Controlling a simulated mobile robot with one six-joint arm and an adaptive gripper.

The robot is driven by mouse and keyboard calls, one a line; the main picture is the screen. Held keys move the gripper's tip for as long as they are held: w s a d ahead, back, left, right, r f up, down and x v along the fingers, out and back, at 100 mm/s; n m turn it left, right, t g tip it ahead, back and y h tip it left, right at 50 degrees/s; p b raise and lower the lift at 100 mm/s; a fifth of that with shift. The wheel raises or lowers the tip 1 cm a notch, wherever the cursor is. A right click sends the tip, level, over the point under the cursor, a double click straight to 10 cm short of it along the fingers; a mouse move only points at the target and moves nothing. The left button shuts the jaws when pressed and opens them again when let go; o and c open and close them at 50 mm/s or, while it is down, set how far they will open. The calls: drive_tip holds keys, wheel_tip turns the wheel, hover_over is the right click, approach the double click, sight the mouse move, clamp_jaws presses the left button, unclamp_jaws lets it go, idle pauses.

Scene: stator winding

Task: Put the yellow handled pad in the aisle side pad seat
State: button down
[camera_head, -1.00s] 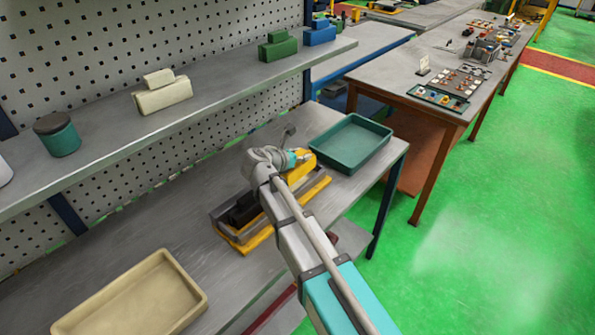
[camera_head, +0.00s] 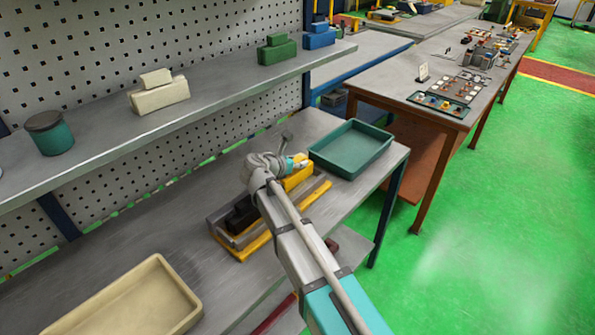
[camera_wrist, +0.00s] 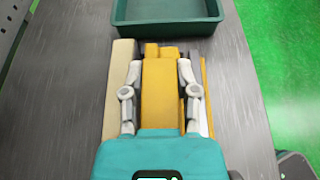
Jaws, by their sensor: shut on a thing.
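The yellow handled pad (camera_wrist: 160,88) is between the two fingers of my gripper (camera_wrist: 160,92), which is shut on it. In the head view the pad (camera_head: 298,177) shows partly behind my wrist, over the right end of a yellow-edged fixture (camera_head: 258,246) on the grey bench. A dark block (camera_head: 240,214) sits in the fixture's left end. In the wrist view a tan bar (camera_wrist: 121,88) lies left of the pad and a yellow strip (camera_wrist: 205,85) lies right of it. The pad's underside and the seat below are hidden, so I cannot tell whether it touches.
A green tray (camera_head: 376,161) stands on the bench just beyond the fixture. A cream tray (camera_head: 188,303) lies at the near left. A shelf with coloured blocks (camera_head: 277,49) runs above the bench at the back. The green aisle floor is on the right.

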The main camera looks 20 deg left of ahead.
sight(298, 169)
drive_tip(key=shift+a+f+b, duration=0.1)
drive_tip(key=shift+f+b, duration=1.25)
drive_tip(key=shift+f, duration=0.3)
drive_tip(key=shift+w+f, duration=0.1)
drive_tip(key=shift+c, duration=1.8)
unclamp_jaws()
drive_tip(key=shift+r, duration=0.2)
drive_tip(key=shift+s+r, duration=0.15)
drive_tip(key=shift+s, duration=0.1)
drive_tip(key=p+v, duration=0.4)
drive_tip(key=v, duration=0.7)
drive_tip(key=shift+s+a+p, duration=0.15)
drive_tip(key=shift+p, duration=0.2)
